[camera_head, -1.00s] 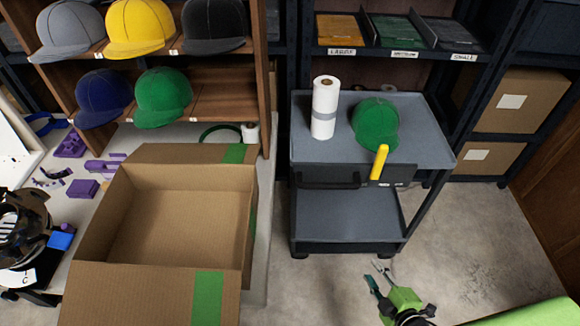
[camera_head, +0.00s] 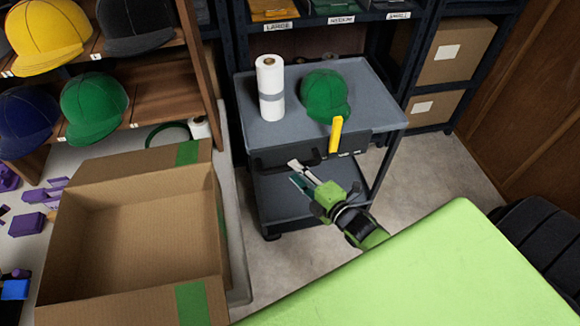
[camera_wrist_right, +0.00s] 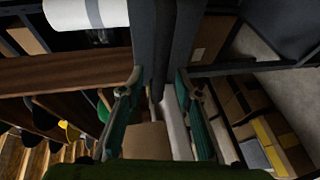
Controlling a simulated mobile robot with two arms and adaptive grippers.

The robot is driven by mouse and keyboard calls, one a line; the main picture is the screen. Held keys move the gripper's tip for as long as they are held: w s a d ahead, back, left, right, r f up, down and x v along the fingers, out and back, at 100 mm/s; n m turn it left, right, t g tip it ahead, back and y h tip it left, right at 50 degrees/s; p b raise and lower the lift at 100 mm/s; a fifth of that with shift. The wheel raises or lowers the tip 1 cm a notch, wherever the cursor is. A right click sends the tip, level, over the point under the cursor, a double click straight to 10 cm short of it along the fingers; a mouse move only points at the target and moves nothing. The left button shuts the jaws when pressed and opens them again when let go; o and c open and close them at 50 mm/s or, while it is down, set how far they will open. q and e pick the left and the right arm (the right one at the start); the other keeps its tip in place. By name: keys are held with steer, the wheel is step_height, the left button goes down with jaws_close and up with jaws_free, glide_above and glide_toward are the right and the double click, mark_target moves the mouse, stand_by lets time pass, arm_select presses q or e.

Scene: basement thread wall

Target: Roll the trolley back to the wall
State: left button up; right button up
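The grey two-tier trolley (camera_head: 375,103) stands in front of the dark shelving in the head view, with a black handle (camera_head: 285,160) along its near side. On its top are a white roll (camera_head: 270,95), a green cap (camera_head: 322,95) and a yellow-handled tool (camera_head: 335,134) at the near edge. My right gripper (camera_head: 299,174) is open, with its fingertips in front of and near the handle; I cannot tell whether they touch it. In the right wrist view its two fingers (camera_wrist_right: 157,105) are spread apart with no clear object gripped. My left gripper is out of view.
An open cardboard box (camera_head: 135,225) sits on the table left of the trolley. A cap shelf (camera_head: 165,85) stands behind the table. Boxes (camera_head: 455,50) fill the shelving at right. Concrete floor (camera_head: 440,165) is clear right of the trolley.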

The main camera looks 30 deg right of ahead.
mark_target(290, 168)
steer(key=shift+x, duration=1.9)
steer(key=shift+c, duration=0.4)
jaws_close()
